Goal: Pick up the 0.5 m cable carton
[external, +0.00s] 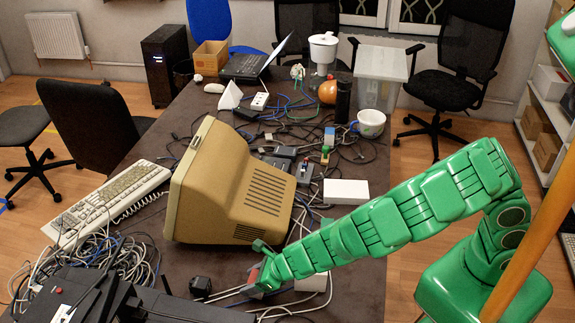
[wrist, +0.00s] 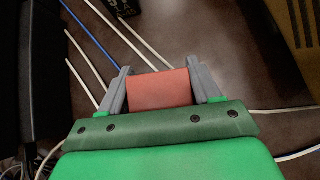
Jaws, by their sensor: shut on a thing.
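A small plain red carton (wrist: 158,90) sits between the two grey fingers of my gripper (wrist: 158,76) in the wrist view. The fingers press on its left and right sides. No label is readable, so I cannot confirm the 0.5 m marking. In the external view my gripper (external: 257,279) is low at the near part of the dark table (external: 350,285), in front of the beige monitor. Only a bit of red shows there, mostly hidden by my green arm. I cannot tell whether the carton touches the table.
The beige monitor (external: 235,190) stands close behind my gripper. A white box (external: 345,192) lies to its right, and another pale box (external: 312,281) is partly behind my arm. Loose cables run around the gripper. Black equipment (external: 110,297) fills the near left.

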